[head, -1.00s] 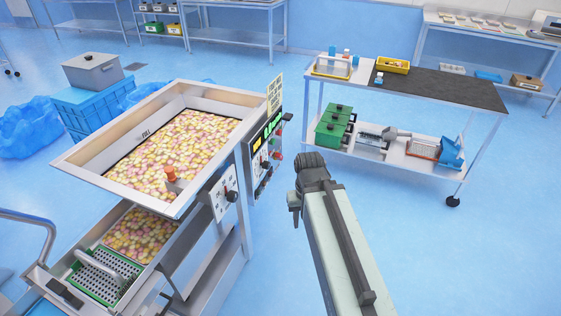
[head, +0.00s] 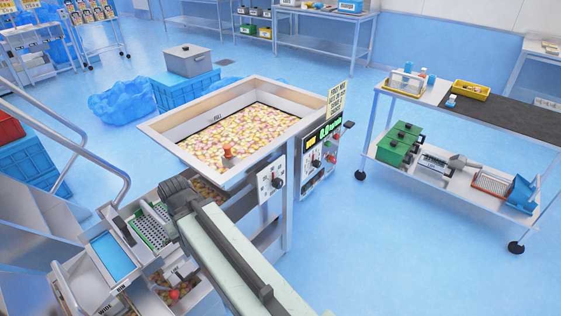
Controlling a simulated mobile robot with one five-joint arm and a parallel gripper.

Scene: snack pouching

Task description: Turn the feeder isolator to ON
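The feeder is a steel hopper (head: 152,128) full of pink and yellow sweets. A pale switch plate with a dark rotary knob (head: 278,182) is on the hopper's right side; it looks like the isolator, but its ON/OFF marks are too small to read. A control panel (head: 311,162) with a lit green display, red and dark knobs stands just right of it. My gripper (head: 176,198) is at the end of my pale arm, in front of the hopper and left of the switch plate, apart from the plate in the picture. Its fingers are not clear.
A green perforated tray (head: 150,232) and a blue-lined tray (head: 112,258) are below my gripper's left. A steel handrail (head: 118,160) curves at the left. The floor between panel and cart is clear.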

